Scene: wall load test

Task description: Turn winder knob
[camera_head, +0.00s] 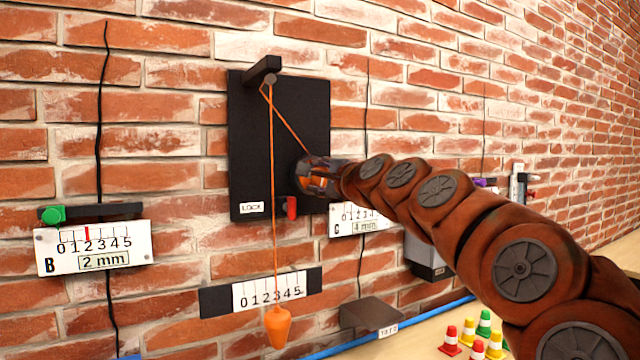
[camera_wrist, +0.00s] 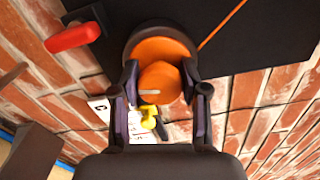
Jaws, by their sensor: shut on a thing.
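The winder knob (camera_wrist: 160,82) is orange and sits in front of an orange and dark round drum (camera_wrist: 161,42) on the black wall panel (camera_head: 250,120). My gripper (camera_head: 318,178) is at the panel's right side and covers most of the knob in the head view. In the wrist view my gripper (camera_wrist: 160,84) has one finger on each side of the knob and is shut on it. An orange cord (camera_head: 288,122) runs from the drum up to a bracket (camera_head: 264,70) and down to an orange plumb weight (camera_head: 278,326).
A red lock lever (camera_head: 291,207) sits below the drum, beside the LOCK label (camera_head: 251,208). The weight hangs just below a numbered scale (camera_head: 268,290). Gauge plate B (camera_head: 95,248) is at left, plate C (camera_head: 362,218) behind my arm. Small striped cones (camera_head: 470,335) stand lower right.

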